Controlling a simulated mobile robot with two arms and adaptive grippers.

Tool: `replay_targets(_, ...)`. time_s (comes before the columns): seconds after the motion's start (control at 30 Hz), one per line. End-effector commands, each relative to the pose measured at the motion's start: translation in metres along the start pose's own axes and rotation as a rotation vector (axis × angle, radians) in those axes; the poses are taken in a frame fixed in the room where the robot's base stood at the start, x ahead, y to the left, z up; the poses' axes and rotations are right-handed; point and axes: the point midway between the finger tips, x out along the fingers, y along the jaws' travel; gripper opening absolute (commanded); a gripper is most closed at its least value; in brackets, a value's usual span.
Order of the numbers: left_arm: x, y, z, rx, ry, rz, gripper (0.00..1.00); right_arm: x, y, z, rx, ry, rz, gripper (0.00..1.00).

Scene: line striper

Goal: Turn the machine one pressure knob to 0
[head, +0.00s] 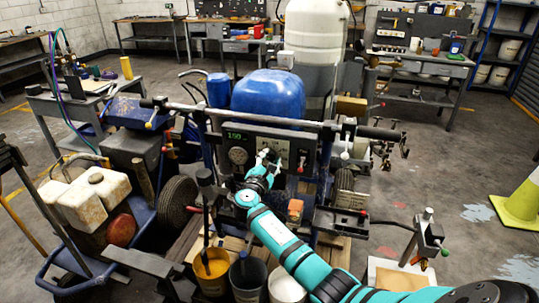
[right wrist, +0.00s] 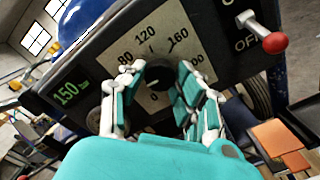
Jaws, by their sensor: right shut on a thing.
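The machine's control panel (head: 322,147) faces me in the middle of the head view. Its green display (head: 235,135) reads about 150; in the right wrist view the display (right wrist: 67,93) also reads 150. The dark pressure knob (right wrist: 158,75) sits on a pale dial plate (right wrist: 147,35) marked 0, 80, 120, 160 and likely 200. My right gripper (right wrist: 152,88) has its fingers on both sides of the knob and is shut on it. The knob's pointer is hard to read. In the head view the right gripper (head: 268,157) covers the knob. My left gripper is not in view.
A red-tipped toggle (right wrist: 274,43) with an OFF label is right of the dial. A round gauge (head: 238,155) is left of it. A long handlebar (head: 270,120) crosses above the panel. Paint buckets (head: 211,270) stand below my right arm.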

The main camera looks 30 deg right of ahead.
Motion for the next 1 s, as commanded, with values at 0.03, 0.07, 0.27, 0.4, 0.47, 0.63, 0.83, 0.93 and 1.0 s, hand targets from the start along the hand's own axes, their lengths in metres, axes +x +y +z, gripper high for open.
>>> replay_targets(0.03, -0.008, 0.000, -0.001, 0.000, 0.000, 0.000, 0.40, 0.000, 0.004, 0.003, -0.047, -0.001, 0.002, 0.00)
replay_targets(0.07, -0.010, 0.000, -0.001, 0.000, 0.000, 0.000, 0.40, 0.001, 0.004, 0.003, -0.075, -0.001, 0.001, 0.00)
replay_targets(0.27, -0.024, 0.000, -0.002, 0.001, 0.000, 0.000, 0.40, 0.000, 0.004, 0.003, -0.265, 0.000, 0.001, 0.00)
replay_targets(0.4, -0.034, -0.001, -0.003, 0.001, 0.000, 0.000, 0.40, 0.001, 0.004, 0.003, -0.397, 0.000, 0.001, 0.00)
replay_targets(0.47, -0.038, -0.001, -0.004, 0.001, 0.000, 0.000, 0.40, 0.000, 0.003, 0.003, -0.454, 0.000, 0.001, 0.00)
replay_targets(0.63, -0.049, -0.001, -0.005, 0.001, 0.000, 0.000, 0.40, 0.000, 0.003, 0.002, -0.603, 0.000, -0.001, 0.00)
replay_targets(0.83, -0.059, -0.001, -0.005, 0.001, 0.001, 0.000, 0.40, 0.000, 0.002, 0.002, -0.744, 0.000, -0.001, 0.00)
replay_targets(0.93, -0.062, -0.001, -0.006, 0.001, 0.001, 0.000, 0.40, 0.000, 0.002, 0.001, -0.798, 0.000, -0.001, 0.00)
replay_targets(1.0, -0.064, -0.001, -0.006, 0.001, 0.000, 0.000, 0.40, 0.000, 0.002, 0.001, -0.829, 0.001, 0.000, 0.00)
